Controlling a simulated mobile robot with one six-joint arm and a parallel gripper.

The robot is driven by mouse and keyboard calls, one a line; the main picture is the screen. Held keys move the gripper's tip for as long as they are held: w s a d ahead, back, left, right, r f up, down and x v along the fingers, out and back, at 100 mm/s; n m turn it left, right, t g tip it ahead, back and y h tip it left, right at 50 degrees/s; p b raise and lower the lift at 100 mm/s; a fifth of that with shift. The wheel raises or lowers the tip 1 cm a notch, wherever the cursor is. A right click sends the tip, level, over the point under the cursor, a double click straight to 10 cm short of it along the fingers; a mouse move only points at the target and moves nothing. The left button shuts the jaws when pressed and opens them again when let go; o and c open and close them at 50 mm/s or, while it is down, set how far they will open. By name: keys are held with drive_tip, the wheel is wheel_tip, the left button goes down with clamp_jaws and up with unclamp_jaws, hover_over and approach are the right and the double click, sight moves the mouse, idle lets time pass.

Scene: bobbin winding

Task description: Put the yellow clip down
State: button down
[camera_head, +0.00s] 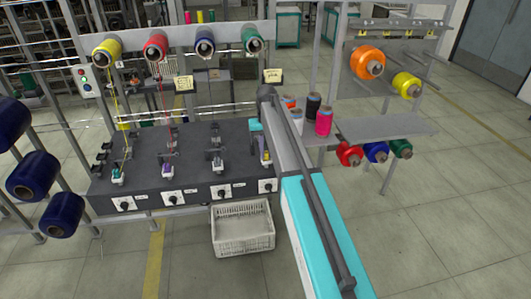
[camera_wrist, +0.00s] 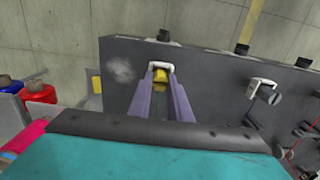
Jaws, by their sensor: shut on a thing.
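My gripper (camera_wrist: 162,84) has two purple fingers, seen in the wrist view closed around a small yellow clip (camera_wrist: 160,76). The clip sits at the fingertips, next to a white bracket (camera_wrist: 160,66) on the dark winding machine (camera_wrist: 125,95). I cannot tell whether the clip touches the bracket. In the head view my arm reaches to the right end of the machine (camera_head: 140,200), and a bit of yellow (camera_head: 265,156) shows beside the gripper there. My arm hides part of this station.
Other winding stations (camera_head: 216,163) stand to the left on the machine. A white basket (camera_head: 243,228) is on the floor in front. A shelf (camera_head: 385,130) with a pink spool (camera_head: 324,121) and others stands right of my arm. Coloured spools (camera_head: 155,46) hang above.

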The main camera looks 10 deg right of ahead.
sight(266, 152)
drive_tip(key=shift+f, duration=0.15)
drive_tip(key=c, duration=1.6)
unclamp_jaws()
drive_tip(key=shift+c, duration=0.2)
wheel_tip(266, 152, up, 12)
drive_tip(key=b, duration=0.3)
drive_tip(key=shift+r, duration=0.2)
